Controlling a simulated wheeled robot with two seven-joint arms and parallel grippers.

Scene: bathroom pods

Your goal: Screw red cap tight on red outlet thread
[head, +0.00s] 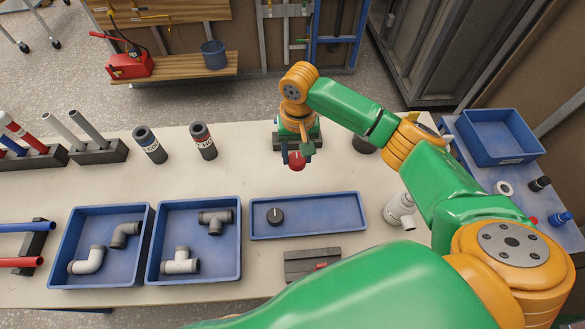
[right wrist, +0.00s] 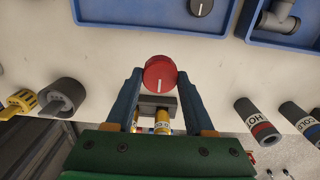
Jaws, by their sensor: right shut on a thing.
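The red cap (head: 297,160) is round with a white line on its face. It sits between the fingers of my right gripper (head: 296,148), near the back middle of the table. In the right wrist view the cap (right wrist: 160,73) is between the two blue fingers of the gripper (right wrist: 159,80), which is shut on it. A grey block (right wrist: 157,101) and yellow-and-white labelled tubes (right wrist: 162,122) show just behind the cap. The red outlet thread is not visible, and I cannot tell whether the cap is on it. My left gripper is not in view.
A black cap (head: 275,216) lies in a shallow blue tray (head: 330,226). Two blue bins (head: 62,265) with pipe fittings stand left. Dark labelled cylinders (head: 203,141) stand at the back. A white fitting (head: 400,208) stands right of the tray. The table around the cap is mostly clear.

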